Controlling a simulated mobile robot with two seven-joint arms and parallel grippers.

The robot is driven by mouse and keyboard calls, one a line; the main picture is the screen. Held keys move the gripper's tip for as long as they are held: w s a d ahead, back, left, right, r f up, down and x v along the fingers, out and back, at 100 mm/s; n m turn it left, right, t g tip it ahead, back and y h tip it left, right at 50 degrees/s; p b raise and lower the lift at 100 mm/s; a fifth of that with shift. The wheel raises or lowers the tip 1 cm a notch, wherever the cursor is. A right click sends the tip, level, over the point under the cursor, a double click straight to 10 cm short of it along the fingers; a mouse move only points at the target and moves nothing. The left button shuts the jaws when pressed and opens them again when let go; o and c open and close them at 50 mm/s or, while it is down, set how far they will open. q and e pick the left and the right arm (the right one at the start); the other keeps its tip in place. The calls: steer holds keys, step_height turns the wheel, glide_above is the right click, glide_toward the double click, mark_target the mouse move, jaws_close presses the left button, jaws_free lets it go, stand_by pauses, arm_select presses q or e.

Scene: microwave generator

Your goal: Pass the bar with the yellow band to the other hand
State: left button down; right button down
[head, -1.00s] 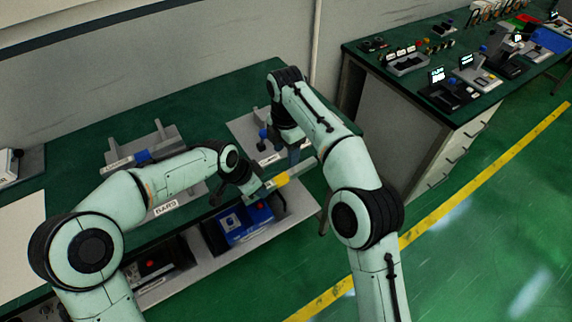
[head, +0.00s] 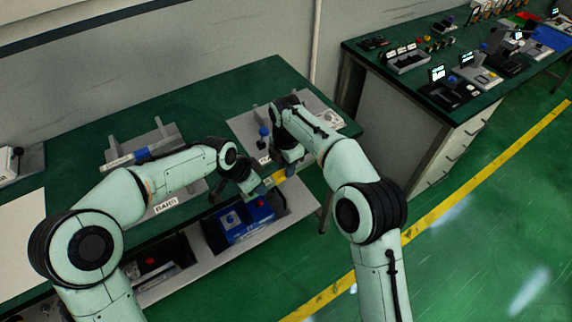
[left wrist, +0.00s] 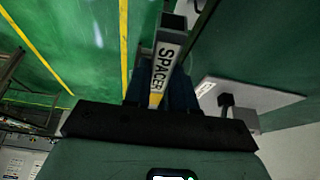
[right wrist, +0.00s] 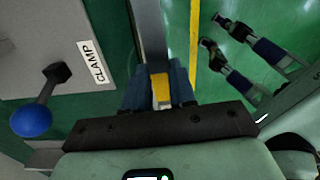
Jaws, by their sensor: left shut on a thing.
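The bar (left wrist: 163,68) is grey with a white SPACER label and a yellow band (head: 276,178). My left gripper (left wrist: 160,97) is shut on it and holds it above the lower shelf, in front of the bench edge. My right gripper (right wrist: 160,88) is at the bar, with its blue-grey fingers on either side of it and the yellow band (right wrist: 160,86) showing between them. Whether those fingers press on the bar I cannot tell. In the head view the right gripper (head: 291,166) partly hides the bar's far end.
The green bench holds a BARS rack (head: 183,193) and a CLAMP plate (head: 240,125) with a blue-knobbed lever (right wrist: 32,120). A blue box (head: 240,224) stands on the shelf below. A second bench (head: 415,90) is at the right; the floor before it is open.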

arm_select(q)
steer(key=c, duration=0.8)
jaws_free()
steer(key=shift+s+d, duration=0.1)
steer(key=shift+d, duration=0.05)
steer(key=shift+c, duration=0.2)
steer(key=v, duration=1.2)
steer(key=s+d+f+n+g+h, duration=0.1)
steer(key=s+d+f, duration=0.15)
steer(key=f, duration=0.45)
steer(key=s+d+f+n+g+h, duration=0.1)
steer(key=s+f+n, duration=0.15)
steer(key=f, duration=0.45)
steer(key=s+d+f+n+g, duration=0.1)
steer(key=s+d+f+g, duration=0.15)
steer(key=f, duration=0.45)
steer(key=s+a+f+n+y, duration=0.1)
steer(key=s+a+f+n, duration=0.4)
steer(key=s+f, duration=0.5)
steer(key=s+a+f+n+t+y, duration=0.1)
steer(key=s+a+f+n, duration=0.4)
steer(key=s+f, duration=0.4)
step_height(320, 180, down, 3)
steer(key=shift+s+r+n, duration=0.2)
steer(key=shift+s+n, duration=0.15)
steer(key=shift+n, duration=0.2)
steer(key=shift+s, duration=0.1)
